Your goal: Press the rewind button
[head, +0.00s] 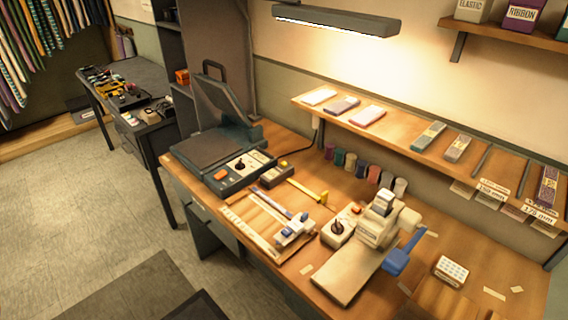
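No button can be read as rewind; the labels are too small. A beige machine (377,225) with a blue lever (404,253) stands on the wooden bench. At its left is a light control box (338,232) with a dark knob and an orange button (356,209). An open dark press (214,141) stands at the bench's left end. Its front panel carries an orange button (221,175) and a black knob. A white keypad-like block (452,270) lies at the right. Neither gripper is in view.
The wooden bench (430,290) holds a wooden board with a slider (262,222) and several thread spools (357,166). A shelf (400,135) runs above its back. A dark side table (135,95) stands left. Grey floor (90,200) is open in front.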

